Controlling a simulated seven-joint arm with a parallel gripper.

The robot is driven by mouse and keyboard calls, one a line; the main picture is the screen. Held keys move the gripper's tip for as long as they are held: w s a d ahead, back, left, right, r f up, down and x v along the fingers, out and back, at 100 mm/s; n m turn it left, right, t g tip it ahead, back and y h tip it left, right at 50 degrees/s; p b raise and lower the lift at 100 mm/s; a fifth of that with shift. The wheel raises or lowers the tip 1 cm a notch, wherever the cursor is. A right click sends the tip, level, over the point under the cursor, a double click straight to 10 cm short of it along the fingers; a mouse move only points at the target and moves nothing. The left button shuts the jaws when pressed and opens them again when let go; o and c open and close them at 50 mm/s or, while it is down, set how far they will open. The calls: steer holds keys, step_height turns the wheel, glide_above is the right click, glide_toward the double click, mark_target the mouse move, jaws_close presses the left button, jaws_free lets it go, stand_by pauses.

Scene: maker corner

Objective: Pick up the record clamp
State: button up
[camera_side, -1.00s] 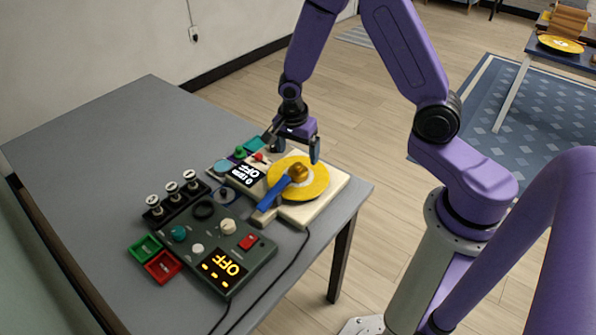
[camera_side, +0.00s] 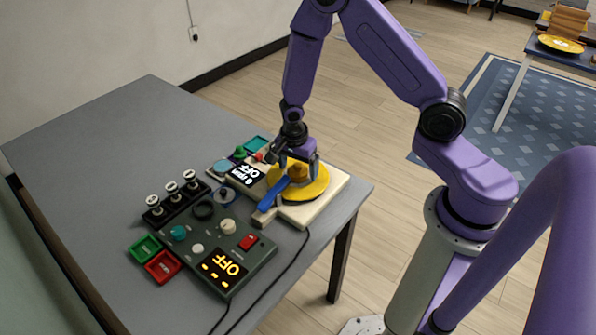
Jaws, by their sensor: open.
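The record clamp, an orange-brown knob (camera_side: 298,173), stands at the middle of the yellow record (camera_side: 317,188) on the cream turntable (camera_side: 306,216). My gripper (camera_side: 298,163) is open, pointing down at the clamp, with one finger towards its left and one towards its right. It looks very close to the clamp's top. I cannot tell whether the fingers touch it or how far down they reach. The blue tonearm (camera_side: 271,194) lies just left of the clamp, over the record's edge. The gripper hides the record's back part.
A grey-green control box (camera_side: 213,250) with knobs and an OFF display stands in front. Left of it are a black rack (camera_side: 177,205), a green tray (camera_side: 144,248) and a red tray (camera_side: 163,266). The table's back left (camera_side: 120,130) is clear.

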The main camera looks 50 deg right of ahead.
steer(key=c, duration=1.3)
steer(key=shift+r, duration=0.2)
